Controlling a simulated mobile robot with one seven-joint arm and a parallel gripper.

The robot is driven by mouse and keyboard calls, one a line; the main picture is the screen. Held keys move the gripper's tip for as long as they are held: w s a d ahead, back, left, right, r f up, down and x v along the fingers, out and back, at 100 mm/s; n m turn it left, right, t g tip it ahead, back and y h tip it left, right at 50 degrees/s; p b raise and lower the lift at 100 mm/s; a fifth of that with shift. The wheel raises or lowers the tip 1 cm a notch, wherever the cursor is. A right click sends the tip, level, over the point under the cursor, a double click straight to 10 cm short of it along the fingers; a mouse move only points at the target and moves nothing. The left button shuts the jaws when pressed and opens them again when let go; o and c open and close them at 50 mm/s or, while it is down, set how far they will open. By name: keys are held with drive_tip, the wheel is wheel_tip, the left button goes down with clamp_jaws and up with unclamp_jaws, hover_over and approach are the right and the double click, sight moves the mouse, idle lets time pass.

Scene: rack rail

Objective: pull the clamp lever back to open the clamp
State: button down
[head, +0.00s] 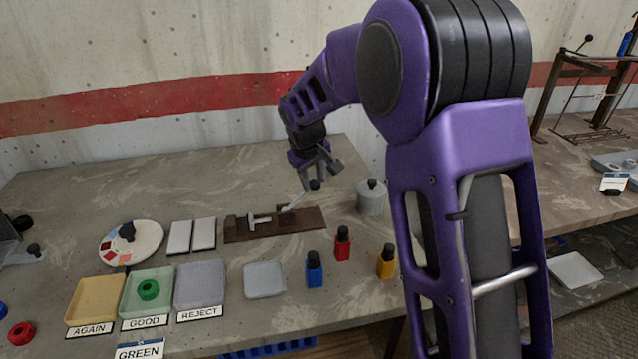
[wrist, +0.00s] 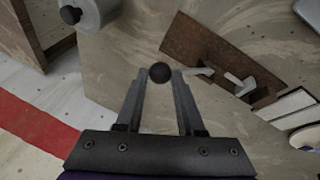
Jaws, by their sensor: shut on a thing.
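The clamp stands on a dark brown wooden base (head: 237,233) on the table. Its grey metal lever (head: 296,202) slants up to the right and ends in a black ball knob (head: 315,185). My gripper (head: 318,178) is at the lever's upper end, with its fingers on either side of the knob. In the wrist view, the black knob (wrist: 160,72) sits between the fingertips, and the lever (wrist: 196,71) runs right from there toward the clamp base (wrist: 190,45). My gripper is shut on the knob.
A grey lidded pot (head: 371,198) stands right of the clamp. Blue (head: 314,270), red (head: 342,244) and yellow (head: 386,262) bottles stand in front. Two pale slabs (head: 192,236) lie left of the base. Labelled trays (head: 198,287) line the front left. Table behind the clamp is clear.

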drive_tip(key=s+a+r+n+t+h+b, duration=0.1)
drive_tip(key=a+n+t+h, duration=0.1)
drive_tip(key=a+h, duration=0.6)
drive_tip(key=shift+s+a+r+b, duration=0.3)
drive_tip(key=shift+s+a+b, duration=0.1)
idle(0.4)
drive_tip(key=c, duration=0.5)
unclamp_jaws()
drive_tip(key=shift+w+d, duration=0.1)
drive_tip(key=shift+r, duration=0.1)
